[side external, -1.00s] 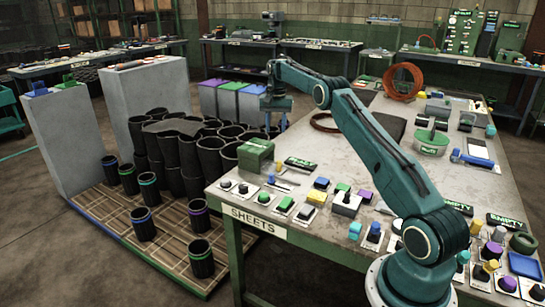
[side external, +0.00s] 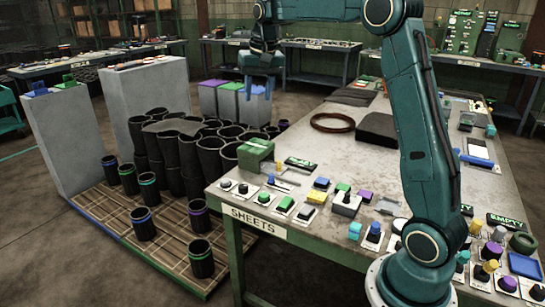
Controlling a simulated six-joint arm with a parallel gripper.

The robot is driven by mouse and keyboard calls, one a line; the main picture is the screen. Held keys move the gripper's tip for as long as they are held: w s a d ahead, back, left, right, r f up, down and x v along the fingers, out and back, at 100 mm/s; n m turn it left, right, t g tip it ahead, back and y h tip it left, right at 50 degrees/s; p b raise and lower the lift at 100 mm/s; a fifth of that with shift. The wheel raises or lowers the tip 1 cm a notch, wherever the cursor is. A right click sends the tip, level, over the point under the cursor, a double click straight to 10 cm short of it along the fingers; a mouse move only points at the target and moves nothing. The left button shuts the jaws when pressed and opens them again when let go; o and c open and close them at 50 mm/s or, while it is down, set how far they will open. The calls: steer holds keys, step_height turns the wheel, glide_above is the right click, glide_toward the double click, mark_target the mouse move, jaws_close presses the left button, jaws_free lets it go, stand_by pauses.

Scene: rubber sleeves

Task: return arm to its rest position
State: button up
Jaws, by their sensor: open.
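My gripper (side external: 258,88) is open and empty. It hangs fingers down in the upper middle of the view, in front of the grey bins with coloured lids. It is above and behind the stacked sleeves and touches nothing that I can see. My teal arm rises from the base at the lower right, its upper link nearly upright and its forearm reaching left along the top edge of the picture. Black rubber sleeves (side external: 182,172) stand packed together left of the table.
The work table (side external: 225,194) carries buttons, switches and small parts along its front edge. A copper-coloured ring (side external: 332,122) and a dark block (side external: 380,129) lie farther back. Tall grey blocks (side external: 75,140) stand at the left. The table's middle is mostly clear.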

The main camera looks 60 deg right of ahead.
steer(key=s+a+r+n+t, duration=0.1)
steer(key=s+a+n, duration=0.2)
steer(key=s+a, duration=0.6)
steer(key=s+a+r+n+t, duration=0.1)
steer(key=s+a+n, duration=0.1)
steer(key=s+a, duration=0.75)
steer(key=s+f+n, duration=0.1)
steer(key=s+f, duration=0.2)
steer(key=s, duration=0.2)
steer(key=s+f+n+t, duration=0.1)
steer(key=s+f, duration=0.2)
steer(key=s, duration=0.3)
steer(key=shift+f+n+y, duration=0.15)
steer(key=shift+n+y, duration=0.25)
